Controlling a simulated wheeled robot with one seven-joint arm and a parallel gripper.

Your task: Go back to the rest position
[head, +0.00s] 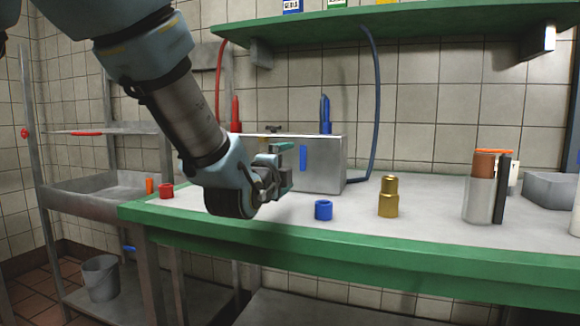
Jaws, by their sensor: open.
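My gripper (283,172) is at the end of my arm, above the green-edged table (400,262) near its middle left. It points toward the back, in front of a grey metal box (325,170). Its jaws are partly hidden by the wrist and look open, with nothing seen between them. A blue ring-shaped piece (323,210) stands on the table to the right of the gripper, apart from it. A red ring-shaped piece (166,191) stands on the table to the left of my arm.
A brass fitting (388,197) and a metal cup (480,200) with tools stand to the right. A red hose (223,75) and a blue hose (374,110) hang behind. A green shelf (400,24) overhangs the back. A sink (95,192) and bucket (101,279) are left.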

